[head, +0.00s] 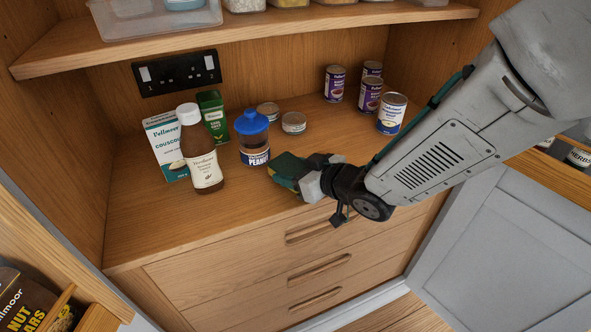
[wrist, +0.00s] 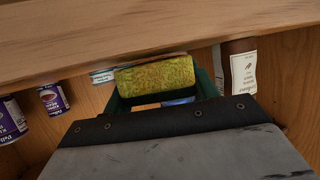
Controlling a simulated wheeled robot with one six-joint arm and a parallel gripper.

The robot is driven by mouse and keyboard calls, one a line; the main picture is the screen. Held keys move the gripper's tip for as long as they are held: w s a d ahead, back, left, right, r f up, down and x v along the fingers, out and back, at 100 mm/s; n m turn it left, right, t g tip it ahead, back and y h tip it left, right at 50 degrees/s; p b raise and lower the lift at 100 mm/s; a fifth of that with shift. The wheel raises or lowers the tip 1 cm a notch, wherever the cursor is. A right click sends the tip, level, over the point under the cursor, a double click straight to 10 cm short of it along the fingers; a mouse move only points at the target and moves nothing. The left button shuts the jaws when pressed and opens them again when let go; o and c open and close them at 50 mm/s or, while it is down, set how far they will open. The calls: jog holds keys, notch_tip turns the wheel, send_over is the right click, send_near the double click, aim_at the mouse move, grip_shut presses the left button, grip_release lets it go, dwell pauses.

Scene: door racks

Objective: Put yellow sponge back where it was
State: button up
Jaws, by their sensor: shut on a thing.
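The yellow sponge (wrist: 155,76) shows in the wrist view as a rough yellow block lying across the picture between my green fingers. My gripper (head: 288,170) is shut on it. In the head view my gripper is above the front part of the wooden counter (head: 232,219), to the right of the blue-lidded jar (head: 253,140). The sponge is mostly hidden there by the dark green fingers. I cannot tell how far it is above the counter.
A brown-and-white bottle (head: 199,150), a couscous box (head: 166,146) and a green box (head: 213,116) stand at the left. Two low tins (head: 293,122) are behind the gripper. Several cans (head: 391,113) stand at the right. A shelf (head: 240,34) hangs above. The front-left counter is clear.

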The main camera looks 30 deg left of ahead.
jog(key=shift+f, duration=0.25)
jog(key=o, duration=0.9)
jog(key=shift+o, duration=0.2)
jog(key=shift+d+r, duration=0.1)
jog(key=shift+r, duration=0.05)
jog(key=v, duration=1.1)
jog(key=shift+d, duration=0.4)
jog(key=shift+r, duration=0.15)
